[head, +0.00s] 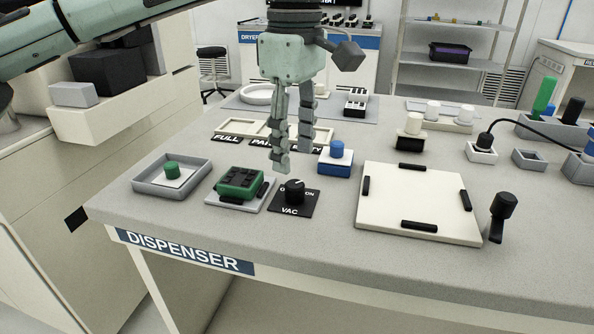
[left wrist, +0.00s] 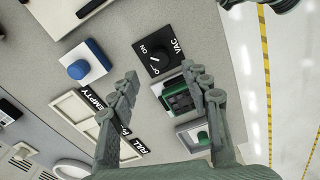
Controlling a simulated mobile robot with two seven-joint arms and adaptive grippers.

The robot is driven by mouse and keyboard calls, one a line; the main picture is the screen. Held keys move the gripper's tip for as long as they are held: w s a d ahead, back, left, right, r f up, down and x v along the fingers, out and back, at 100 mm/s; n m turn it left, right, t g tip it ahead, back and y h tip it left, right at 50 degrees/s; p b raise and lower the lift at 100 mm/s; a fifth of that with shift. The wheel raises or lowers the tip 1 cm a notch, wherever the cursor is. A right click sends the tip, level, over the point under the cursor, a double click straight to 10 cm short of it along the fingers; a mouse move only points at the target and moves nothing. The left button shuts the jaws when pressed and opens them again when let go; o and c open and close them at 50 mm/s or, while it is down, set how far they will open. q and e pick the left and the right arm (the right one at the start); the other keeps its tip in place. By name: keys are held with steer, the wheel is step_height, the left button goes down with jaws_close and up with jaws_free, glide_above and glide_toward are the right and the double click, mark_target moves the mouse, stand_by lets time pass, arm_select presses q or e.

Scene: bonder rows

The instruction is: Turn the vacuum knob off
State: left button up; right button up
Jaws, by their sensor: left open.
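The vacuum knob (head: 294,191) is a round black knob on a black plate marked VAC, with ON at the plate's right, near the table's front edge. A white mark on the knob seems to point towards ON, but it is too small to be sure. In the left wrist view the knob (left wrist: 158,57) sits just beyond the fingertips. My left gripper (head: 292,155) points down with its fingers apart and empty, above and slightly behind the knob, not visibly touching it. It also shows in the left wrist view (left wrist: 160,76).
A green block on a grey plate (head: 240,188) stands left of the knob. A blue button box (head: 336,160) is close behind right. A white board with black clips (head: 395,202) lies to the right. A grey tray (head: 150,182) and shallow cream bins (head: 336,133) are nearby.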

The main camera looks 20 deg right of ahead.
mark_target(294, 184)
arm_select(q)
step_height(294, 184, down, 6)
steer(key=shift+f, duration=0.2)
arm_select(e)
steer(key=shift+f, duration=0.35)
arm_select(q)
steer(key=shift+c, duration=0.2)
jaws_close()
